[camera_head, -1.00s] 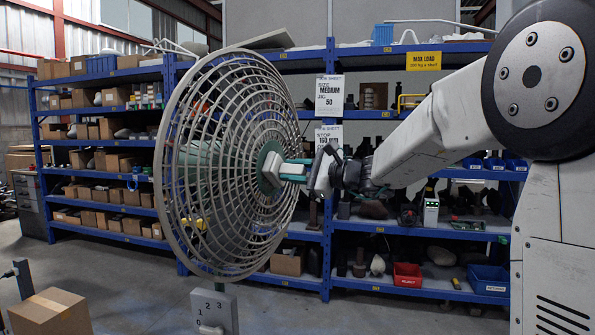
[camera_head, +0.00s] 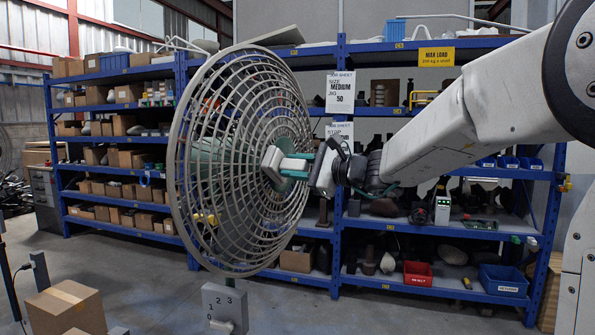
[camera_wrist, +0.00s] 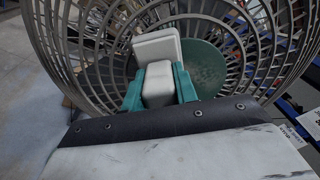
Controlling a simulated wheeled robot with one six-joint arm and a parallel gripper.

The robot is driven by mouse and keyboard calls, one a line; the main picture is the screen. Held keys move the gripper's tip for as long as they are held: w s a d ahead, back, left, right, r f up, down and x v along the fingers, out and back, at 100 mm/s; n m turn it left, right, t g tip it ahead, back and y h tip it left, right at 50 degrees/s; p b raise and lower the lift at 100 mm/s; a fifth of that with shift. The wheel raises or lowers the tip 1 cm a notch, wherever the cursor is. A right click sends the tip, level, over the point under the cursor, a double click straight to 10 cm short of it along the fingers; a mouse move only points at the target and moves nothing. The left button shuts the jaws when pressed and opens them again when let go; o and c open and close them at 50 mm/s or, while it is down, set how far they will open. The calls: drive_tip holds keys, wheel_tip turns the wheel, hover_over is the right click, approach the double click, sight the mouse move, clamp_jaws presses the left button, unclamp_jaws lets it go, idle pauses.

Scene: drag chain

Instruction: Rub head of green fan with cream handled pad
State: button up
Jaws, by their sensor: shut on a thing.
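The fan's round grey wire cage (camera_head: 172,165) stands left of centre in the head view, with green parts inside it. A green disc (camera_wrist: 206,68) at its middle shows in the wrist view. My gripper (camera_head: 292,167), with teal fingers, is at the right side of the cage near its middle. It is shut on the pale block-like handle (camera_wrist: 157,86) of the cream pad. The pad's flat face (camera_wrist: 158,46) is tilted up beyond the fingertips, in front of the cage and left of the disc. I cannot tell whether the pad touches the fan.
Blue shelving (camera_head: 340,170) with boxes and parts stands behind the fan. A grey numbered box (camera_head: 226,305) is below the cage. A cardboard box (camera_head: 65,308) is at the lower left. Open floor lies at the left.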

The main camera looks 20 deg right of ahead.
drive_tip(key=shift+r, duration=0.55)
drive_tip(key=w+d, duration=0.8)
drive_tip(key=shift+d, duration=0.4)
idle(0.4)
drive_tip(key=shift+w, duration=0.1)
drive_tip(key=v, duration=0.6)
idle(0.3)
drive_tip(key=shift+v, duration=1.5)
